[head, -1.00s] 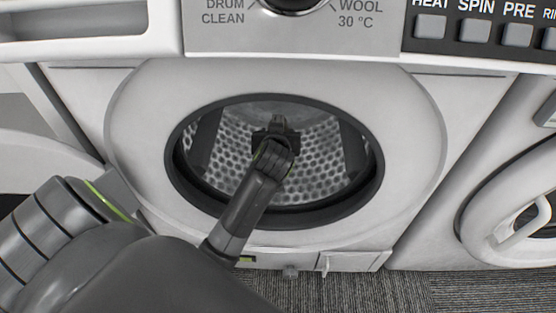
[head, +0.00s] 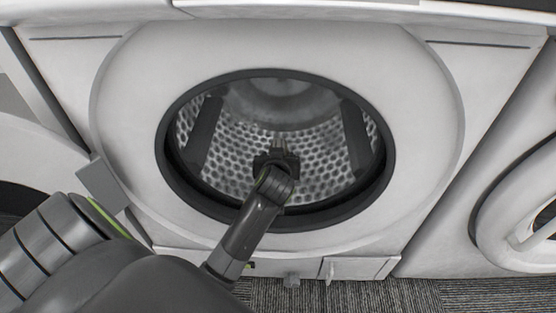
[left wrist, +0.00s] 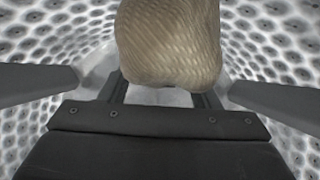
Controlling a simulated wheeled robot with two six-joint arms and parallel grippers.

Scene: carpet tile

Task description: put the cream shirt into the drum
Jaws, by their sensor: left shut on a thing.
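The cream shirt (left wrist: 168,42) is a bunched, tan, woven-looking lump at the top middle of the left wrist view. My left gripper (head: 278,152) reaches through the open round door of the washing machine and is inside the drum (head: 240,120). It is shut on the shirt, whose lump shows just beyond the gripper's dark body. Perforated metal drum wall surrounds it in the left wrist view. In the head view the shirt is hidden by the gripper and wrist. My right gripper is not in view.
A dark rim (head: 170,165) rings the drum opening, with my forearm crossing its lower edge. Dark fins (head: 356,135) stand on the drum wall. Another machine with a round white door (head: 500,215) is at the right. Grey striped carpet (head: 350,294) lies in front.

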